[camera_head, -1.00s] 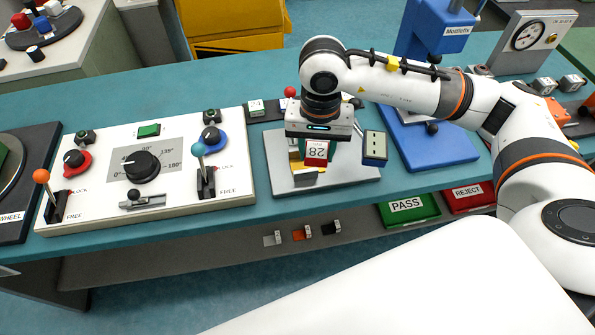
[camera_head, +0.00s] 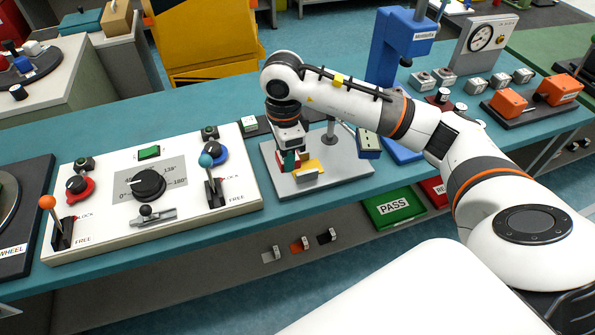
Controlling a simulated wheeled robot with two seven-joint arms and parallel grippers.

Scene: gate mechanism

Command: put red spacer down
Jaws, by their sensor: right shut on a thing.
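My right gripper (camera_head: 291,158) points down over the left part of the light grey plate (camera_head: 345,184) on the teal bench. It is shut on the red spacer (camera_head: 283,163), which shows only as a small red patch beside a green patch; the fingers hide most of it. I cannot tell whether the spacer touches the plate. A yellow piece (camera_head: 313,166) and a small grey block (camera_head: 306,177) are just right of the gripper on the plate. My left gripper is not in view.
A white control panel (camera_head: 110,222) with levers and a dial stands left of the plate. A blue press (camera_head: 397,50) rises behind my right arm. A dark-blue box (camera_head: 369,145) is at the plate's right back. The plate's right side is clear.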

